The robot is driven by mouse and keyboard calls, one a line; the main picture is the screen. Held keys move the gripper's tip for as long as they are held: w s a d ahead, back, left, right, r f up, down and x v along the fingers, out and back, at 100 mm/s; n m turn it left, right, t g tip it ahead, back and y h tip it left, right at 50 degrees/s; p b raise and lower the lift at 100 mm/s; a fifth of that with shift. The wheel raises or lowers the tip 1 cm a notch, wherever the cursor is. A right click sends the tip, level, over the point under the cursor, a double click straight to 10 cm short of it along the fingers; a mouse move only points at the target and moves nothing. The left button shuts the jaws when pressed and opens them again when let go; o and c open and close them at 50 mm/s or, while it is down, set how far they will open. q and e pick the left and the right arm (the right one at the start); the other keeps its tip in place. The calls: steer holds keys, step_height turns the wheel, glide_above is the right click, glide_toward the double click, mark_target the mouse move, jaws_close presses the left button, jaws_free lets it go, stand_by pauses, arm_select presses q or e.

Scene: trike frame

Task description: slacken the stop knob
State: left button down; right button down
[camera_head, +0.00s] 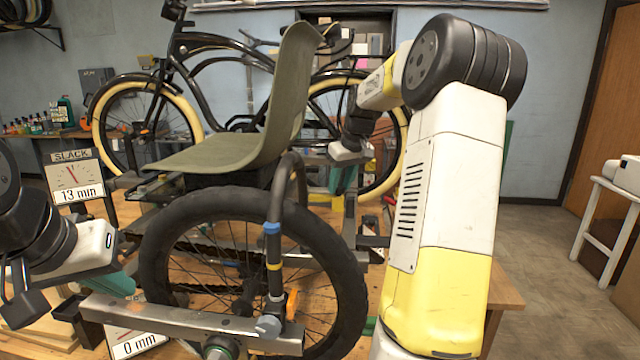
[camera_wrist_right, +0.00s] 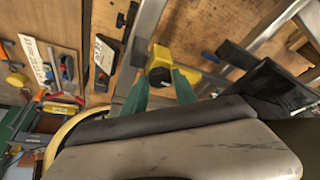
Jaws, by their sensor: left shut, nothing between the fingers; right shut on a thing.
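The stop knob (camera_wrist_right: 160,77) is a dark round knob on a yellow block (camera_wrist_right: 161,58), mounted on a metal rail. In the right wrist view the two green fingers of my right gripper (camera_wrist_right: 160,84) are on either side of it, shut on it. In the head view my right gripper (camera_head: 343,178) is behind the seat, and the knob is hidden there. My left gripper (camera_head: 120,284) is shut and empty at the lower left, beside the metal bar in front of the wheel.
The black-tyred wheel (camera_head: 160,236) and olive seat (camera_head: 215,150) of the trike frame fill the middle. A grey metal bar (camera_head: 180,317) crosses in front. A second gauge (camera_head: 136,343) reads 0 mm. A bicycle (camera_head: 120,95) stands behind. Open floor (camera_head: 560,270) lies at the right.

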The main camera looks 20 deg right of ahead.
steer(key=n, duration=0.2)
steer(key=n+y, duration=0.1)
steer(key=shift+d+n, duration=0.2)
steer(key=shift+n, duration=0.2)
steer(key=n, duration=0.1)
steer(key=n+g+y, duration=0.1)
steer(key=n, duration=0.2)
steer(key=shift+w+d+n+g+y, duration=0.1)
steer(key=shift+w+n+g+y, duration=0.2)
steer(key=shift+y, duration=0.1)
steer(key=n, duration=0.2)
steer(key=n+g, duration=0.1)
steer(key=n, duration=0.1)
steer(key=shift+w+d+g+y, duration=0.1)
steer(key=shift+g+y, duration=0.2)
steer(key=shift+y, duration=0.1)
steer(key=shift+w+n+g, duration=0.15)
steer(key=shift+n+g, duration=0.55)
steer(key=shift+n, duration=1.3)
steer(key=c, duration=1)
jaws_free()
